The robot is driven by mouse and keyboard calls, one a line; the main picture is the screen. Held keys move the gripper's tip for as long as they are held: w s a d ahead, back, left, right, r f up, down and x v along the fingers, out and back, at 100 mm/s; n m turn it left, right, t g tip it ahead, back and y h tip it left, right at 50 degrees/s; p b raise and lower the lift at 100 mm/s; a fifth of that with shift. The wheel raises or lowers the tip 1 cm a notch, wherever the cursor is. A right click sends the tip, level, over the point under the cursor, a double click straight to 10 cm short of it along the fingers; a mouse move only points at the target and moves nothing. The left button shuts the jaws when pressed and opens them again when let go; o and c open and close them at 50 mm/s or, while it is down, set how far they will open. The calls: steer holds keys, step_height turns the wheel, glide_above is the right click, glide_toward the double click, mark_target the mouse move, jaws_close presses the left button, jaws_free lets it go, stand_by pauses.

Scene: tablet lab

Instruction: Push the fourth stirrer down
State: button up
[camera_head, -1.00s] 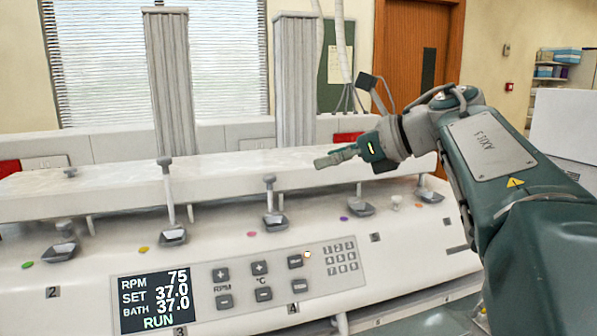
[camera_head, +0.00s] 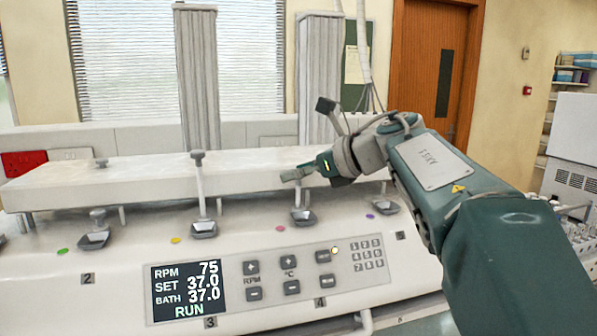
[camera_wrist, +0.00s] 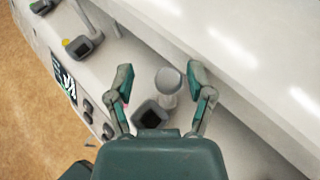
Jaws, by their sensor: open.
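The fourth stirrer stands above the label 4 on the white tablet tester. In the head view its shaft rises from a grey cup (camera_head: 304,217), and its top is hidden by my gripper (camera_head: 292,175). My gripper is open, over that shaft. In the wrist view a round pale stirrer cap (camera_wrist: 168,79) lies between the spread fingers of my gripper (camera_wrist: 163,80), with its dark cup (camera_wrist: 153,113) below. I cannot tell whether the fingers touch the cap.
The display and button panel (camera_head: 188,288) are in front. Two ribbed columns (camera_head: 198,75) rise behind.

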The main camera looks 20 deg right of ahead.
mark_target(307, 215)
steer(key=shift+d, duration=0.7)
jaws_close()
steer(key=shift+a+f, duration=0.15)
steer(key=shift+f, duration=2.15)
jaws_free()
steer(key=shift+f, duration=0.1)
steer(key=shift+s+d+r, duration=0.2)
steer(key=shift+d+r, duration=0.05)
steer(key=shift+r, duration=0.05)
steer(key=v, duration=1.1)
